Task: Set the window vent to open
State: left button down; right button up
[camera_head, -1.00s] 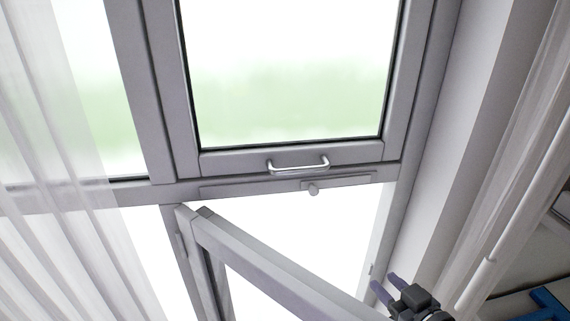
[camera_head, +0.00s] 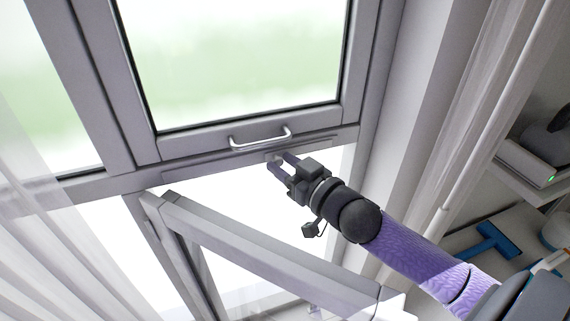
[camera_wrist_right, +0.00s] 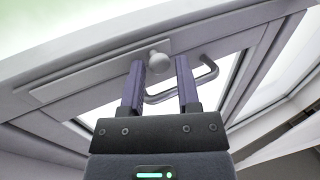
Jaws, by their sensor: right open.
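The vent is a long grey strip (camera_head: 318,142) on the frame rail below the upper window pane, with a small round knob (camera_head: 273,158). In the right wrist view the strip (camera_wrist_right: 85,74) runs to the left of the knob (camera_wrist_right: 159,59). My right gripper (camera_head: 279,163) is open at the knob. In the right wrist view its two fingers (camera_wrist_right: 159,72) stand either side of the knob, with gaps showing; I cannot tell how deep the knob lies between them. My left gripper is not in view.
A silver bar handle (camera_head: 261,139) sits just above the strip, close to my fingers. A lower window sash (camera_head: 250,249) stands swung open below my right arm. A sheer curtain (camera_head: 30,250) hangs at left. A shelf with a blue object (camera_head: 491,242) is at right.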

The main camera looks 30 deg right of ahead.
grip_shut()
dwell(1.4)
